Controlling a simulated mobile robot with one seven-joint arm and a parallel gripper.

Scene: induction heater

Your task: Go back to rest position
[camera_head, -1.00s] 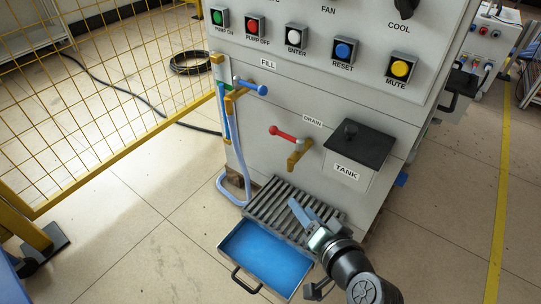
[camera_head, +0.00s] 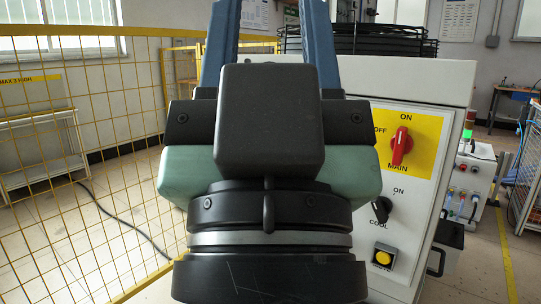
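My gripper (camera_head: 269,30) fills the middle of the head view, close to the camera and pointing up. Its two blue fingers stand wide apart, with nothing seen between them. The fingertips are cut off by the top edge. The dark wrist and green-sided gripper body hide much of the induction heater cabinet (camera_head: 425,95) behind.
A yellow mesh fence (camera_head: 90,150) stands on the left. On the cabinet's right side show a red main switch (camera_head: 401,146), a black cool switch (camera_head: 381,209) and a yellow button (camera_head: 383,257). Open floor with a yellow line (camera_head: 507,265) lies at right.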

